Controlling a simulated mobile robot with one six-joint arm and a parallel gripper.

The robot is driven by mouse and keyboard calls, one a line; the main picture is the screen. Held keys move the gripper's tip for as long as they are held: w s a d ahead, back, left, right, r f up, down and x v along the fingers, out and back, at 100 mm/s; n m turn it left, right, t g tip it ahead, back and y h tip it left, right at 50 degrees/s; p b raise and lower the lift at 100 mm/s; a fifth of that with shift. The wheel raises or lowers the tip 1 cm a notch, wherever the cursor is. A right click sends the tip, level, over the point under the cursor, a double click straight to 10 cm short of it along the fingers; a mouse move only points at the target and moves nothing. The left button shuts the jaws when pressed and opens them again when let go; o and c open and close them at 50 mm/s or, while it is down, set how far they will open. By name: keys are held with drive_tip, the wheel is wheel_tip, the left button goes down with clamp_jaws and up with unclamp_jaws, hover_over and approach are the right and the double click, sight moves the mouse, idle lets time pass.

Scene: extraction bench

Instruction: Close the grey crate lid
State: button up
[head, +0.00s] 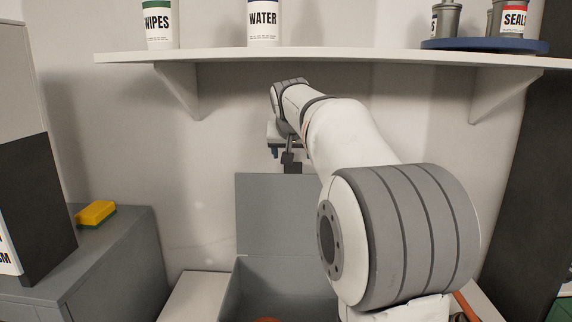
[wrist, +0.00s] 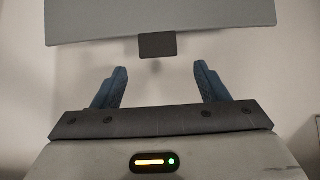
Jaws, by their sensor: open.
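The grey crate (head: 290,270) stands on the bench at the lower middle of the head view, partly hidden by my arm. Its grey lid (head: 275,215) stands raised and upright at the back, so the crate is open. A small dark tab (head: 291,163) sticks up from the lid's free edge. In the wrist view the lid (wrist: 160,18) fills the top and the tab (wrist: 157,46) points toward my gripper. My gripper (wrist: 160,80) is open and empty, its blue fingers on either side of the tab's line. The tab appears just beyond the fingertips, apart from them.
A white shelf (head: 330,57) crosses above, holding a wipes tub (head: 158,25), a water tub (head: 263,22) and a blue tray (head: 485,46) with containers. A yellow sponge (head: 96,212) lies on a grey cabinet (head: 120,250) at left. A reddish thing (head: 266,319) shows inside the crate.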

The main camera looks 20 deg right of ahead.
drive_tip(key=shift+p+x, duration=0.5)
drive_tip(key=shift+x, duration=2.65)
drive_tip(key=shift+s, duration=0.1)
